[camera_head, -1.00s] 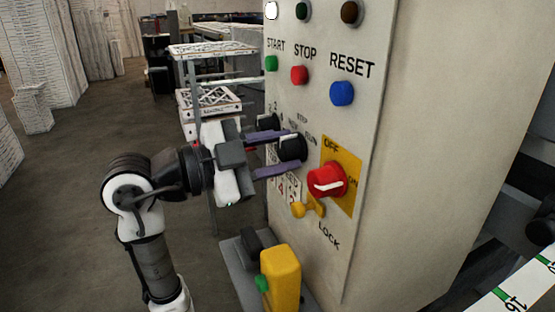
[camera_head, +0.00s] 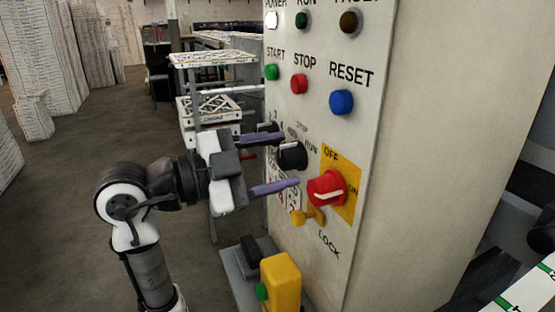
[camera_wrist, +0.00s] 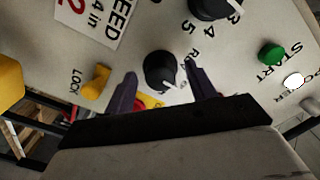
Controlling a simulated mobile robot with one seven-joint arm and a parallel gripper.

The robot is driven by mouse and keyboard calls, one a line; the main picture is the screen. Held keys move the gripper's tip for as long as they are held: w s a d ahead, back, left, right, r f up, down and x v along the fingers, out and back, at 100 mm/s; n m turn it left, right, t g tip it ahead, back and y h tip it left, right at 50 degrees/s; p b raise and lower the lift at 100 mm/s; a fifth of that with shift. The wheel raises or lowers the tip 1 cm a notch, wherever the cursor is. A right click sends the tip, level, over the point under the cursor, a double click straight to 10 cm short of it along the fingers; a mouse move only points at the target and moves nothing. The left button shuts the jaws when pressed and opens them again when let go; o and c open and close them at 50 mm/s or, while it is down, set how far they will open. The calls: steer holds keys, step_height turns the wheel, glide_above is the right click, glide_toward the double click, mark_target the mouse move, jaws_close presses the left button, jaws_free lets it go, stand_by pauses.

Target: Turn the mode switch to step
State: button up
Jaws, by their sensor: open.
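The mode switch is a black round knob (camera_head: 292,155) with a white pointer line, on the pale control panel (camera_head: 352,232). In the wrist view the knob (camera_wrist: 158,70) lies between the two fingertips, its white line toward the lower right. My gripper (camera_head: 290,160) is open, one purple finger above the knob and one below. A gap shows between each finger and the knob in the wrist view (camera_wrist: 161,73). Small labels stand around the knob; RUN is at its right, the upper ones are too blurred to read surely.
A red OFF/ON rotary switch (camera_head: 327,188) on a yellow plate and a yellow LOCK lever (camera_head: 306,216) sit close by the lower finger. A second black knob (camera_head: 267,128) is behind the upper finger. A yellow box (camera_head: 281,280) stands below.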

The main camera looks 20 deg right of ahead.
steer(key=a, duration=1.3)
steer(key=shift+s+b, duration=0.25)
steer(key=shift+b, duration=0.05)
steer(key=shift+a, duration=0.1)
